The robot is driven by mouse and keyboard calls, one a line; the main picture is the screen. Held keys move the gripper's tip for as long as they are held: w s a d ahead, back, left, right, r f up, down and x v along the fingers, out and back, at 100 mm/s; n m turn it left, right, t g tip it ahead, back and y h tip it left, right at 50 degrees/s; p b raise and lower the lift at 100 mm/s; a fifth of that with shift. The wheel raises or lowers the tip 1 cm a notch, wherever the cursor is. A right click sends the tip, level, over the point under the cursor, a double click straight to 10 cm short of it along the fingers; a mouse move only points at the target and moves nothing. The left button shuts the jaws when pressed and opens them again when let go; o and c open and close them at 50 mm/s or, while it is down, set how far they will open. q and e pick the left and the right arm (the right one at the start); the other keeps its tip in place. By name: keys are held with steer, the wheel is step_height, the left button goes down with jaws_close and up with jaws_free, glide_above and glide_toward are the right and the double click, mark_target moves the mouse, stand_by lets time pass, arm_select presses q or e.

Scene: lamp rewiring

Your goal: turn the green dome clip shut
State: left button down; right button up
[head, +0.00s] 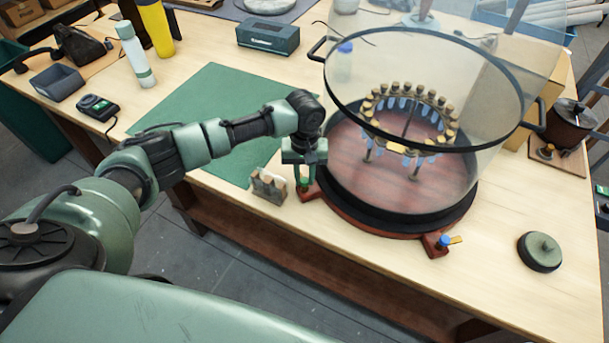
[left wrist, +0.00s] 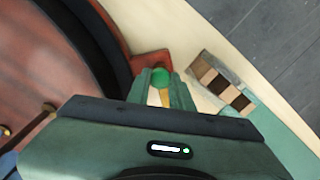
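The green clip (left wrist: 160,77) has a round green knob and a yellow lever. It sits on a red foot of the dome's base (head: 398,222). My left gripper (head: 303,183) points down over this foot, at the left front of the base. In the left wrist view its two fingers (left wrist: 161,86) stand either side of the green knob, with the yellow lever showing between them. Whether they press on the knob is not clear. My right gripper is not in view.
A blue clip (head: 444,241) with a yellow lever is on the front foot. A small slotted block (head: 268,186) stands close left of my gripper, also in the left wrist view (left wrist: 222,82). A dark green knobbed disc (head: 540,251) lies at right. The green mat (head: 212,95) is mostly clear.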

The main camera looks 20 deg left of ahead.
arm_select(q)
steer(key=shift+r+m+p, duration=0.15)
steer(key=shift+m+p, duration=1.05)
steer(key=shift+m, duration=0.2)
steer(key=m+p, duration=0.2)
steer(key=m, duration=0.2)
steer(key=shift+m, duration=0.3)
steer(key=m+p, duration=0.1)
steer(key=m, duration=0.9)
steer(key=shift+p, duration=0.3)
steer(key=shift+m, duration=0.4)
steer(key=c, duration=1.2)
jaws_free()
steer(key=shift+c, duration=0.2)
